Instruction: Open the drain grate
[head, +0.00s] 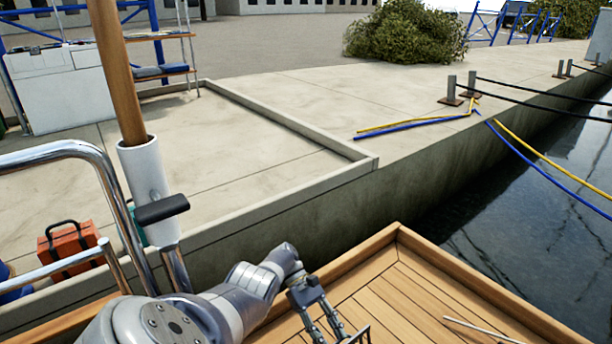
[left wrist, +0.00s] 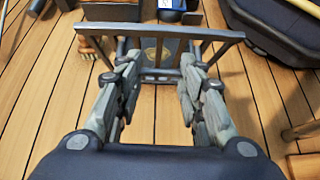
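The drain grate (left wrist: 205,50) is a dark metal frame with bars, just beyond my left fingertips in the left wrist view. It looks tilted up from the deck, with a dark framed opening and a brass-coloured round part (left wrist: 150,53) behind its bars. Part of the grate (head: 358,336) also shows at the bottom edge of the head view. My left gripper (left wrist: 160,62) has its fingers apart, with deck showing between them. Its tips are close to the grate; I cannot tell whether they touch it. In the head view the left gripper (head: 323,318) is low over the deck. My right gripper is out of view.
A wooden-handled brush (left wrist: 90,46) lies left of the grate, and a dark tub-like object (left wrist: 275,30) stands to the right. A blue object (left wrist: 170,5) is beyond. The planked deck (head: 400,300) has a raised wooden edge, with quay and water outside it.

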